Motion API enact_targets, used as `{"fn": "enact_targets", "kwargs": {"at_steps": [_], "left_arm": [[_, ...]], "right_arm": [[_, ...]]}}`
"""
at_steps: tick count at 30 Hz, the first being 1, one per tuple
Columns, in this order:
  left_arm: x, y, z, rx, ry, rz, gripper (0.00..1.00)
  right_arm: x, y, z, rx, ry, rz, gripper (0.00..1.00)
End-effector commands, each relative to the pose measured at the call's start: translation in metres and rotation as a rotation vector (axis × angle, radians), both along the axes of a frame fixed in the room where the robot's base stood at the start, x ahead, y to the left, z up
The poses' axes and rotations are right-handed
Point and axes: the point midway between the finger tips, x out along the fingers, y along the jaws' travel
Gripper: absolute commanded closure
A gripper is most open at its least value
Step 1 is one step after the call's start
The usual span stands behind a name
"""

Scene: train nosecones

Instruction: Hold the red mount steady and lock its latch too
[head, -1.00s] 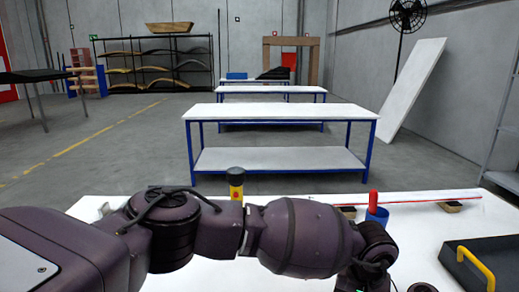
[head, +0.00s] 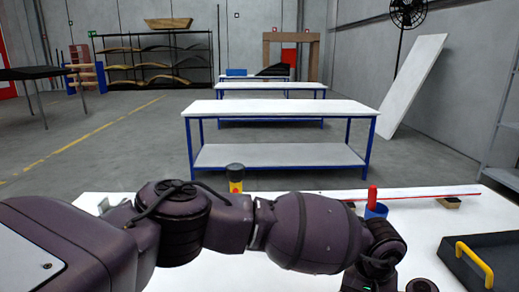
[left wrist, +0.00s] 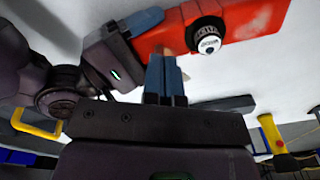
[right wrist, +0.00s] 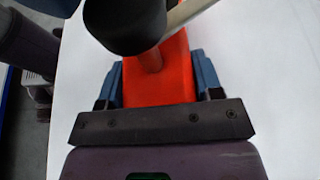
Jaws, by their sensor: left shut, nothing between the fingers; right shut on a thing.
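The red mount (left wrist: 240,22) shows at the top of the left wrist view, with a round black-and-white knob (left wrist: 208,40) on it. My right gripper (right wrist: 160,80) is shut on the red mount (right wrist: 160,85), with one blue finger on each side. A dark round knob (right wrist: 125,22) stands over the mount in the right wrist view. I cannot tell which part is the latch. My left gripper (left wrist: 168,62) is shut and empty, its fingertips close to the mount beside the knob; contact is unclear.
A black tray (head: 497,240) with a yellow handle (head: 474,264) stands at the right of the white table. A pale bar (right wrist: 188,12) crosses beside the knob.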

Motion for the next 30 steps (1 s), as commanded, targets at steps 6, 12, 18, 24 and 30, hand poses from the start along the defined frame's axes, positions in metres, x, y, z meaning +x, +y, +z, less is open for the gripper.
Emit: {"fn": "enact_targets", "kwargs": {"at_steps": [6, 12, 18, 24, 30], "left_arm": [[-0.016, -0.002, -0.016, -0.001, 0.026, -0.019, 1.00], [-0.022, -0.001, -0.016, 0.001, 0.027, -0.018, 1.00], [-0.022, -0.001, -0.007, 0.003, 0.027, -0.018, 1.00], [-0.018, 0.000, 0.016, 0.001, 0.020, -0.014, 1.00], [-0.016, 0.000, 0.037, 0.001, 0.014, -0.010, 1.00]], "right_arm": [[-0.003, 0.007, -0.004, 0.012, 0.007, 0.009, 0.69], [-0.002, 0.007, -0.004, 0.011, 0.008, 0.007, 0.69], [-0.002, 0.005, -0.005, 0.008, 0.008, 0.002, 0.69], [-0.002, 0.003, -0.006, 0.002, 0.006, 0.000, 0.69], [-0.002, 0.002, -0.006, -0.002, 0.006, 0.000, 0.69]]}}
